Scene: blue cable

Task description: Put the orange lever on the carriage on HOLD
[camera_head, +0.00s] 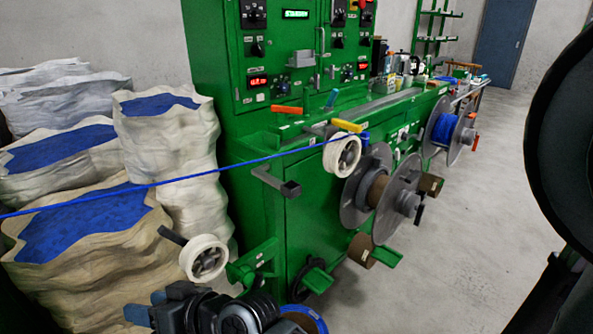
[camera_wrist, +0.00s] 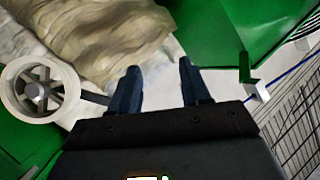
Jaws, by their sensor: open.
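A yellow-orange lever (camera_head: 347,125) sits just above the upper white pulley (camera_head: 342,154). I cannot tell which part is the carriage, and no HOLD marking is readable. My gripper (camera_head: 146,306) is low at the bottom of the head view, well below and left of these levers. In the wrist view my gripper (camera_wrist: 159,68) is open, with nothing between its fingers. No orange lever shows in the wrist view.
A blue cable (camera_head: 165,182) runs across the left to the upper pulley. A lower white pulley (camera_head: 204,258) stands near my gripper. Sacks of blue pellets (camera_head: 180,140) crowd the left. Reels (camera_head: 368,190) jut from the machine's front. Floor at right (camera_head: 480,220) is clear.

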